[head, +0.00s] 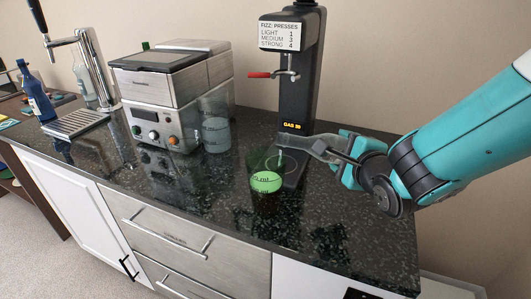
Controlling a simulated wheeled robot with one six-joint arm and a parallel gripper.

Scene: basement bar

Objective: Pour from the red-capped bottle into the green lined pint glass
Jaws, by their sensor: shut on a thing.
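My gripper (352,152) is shut on a clear greyish bottle (322,147). The bottle is tipped nearly level, with its narrow end pointing left. I see no red cap on it. The pint glass (265,192) stands upright on the dark counter, below and left of the bottle's narrow end. The glass shows a bright green surface with dark markings inside and looks dark lower down. A faint thin line shows between the bottle's end and the glass; I cannot tell whether it is liquid.
A black fizz machine (296,95) with a red lever stands behind the glass. A steel appliance (170,95) and a clear pitcher (214,130) stand left. A steel tap (85,60) and a blue bottle (36,93) are far left. The counter's front right is clear.

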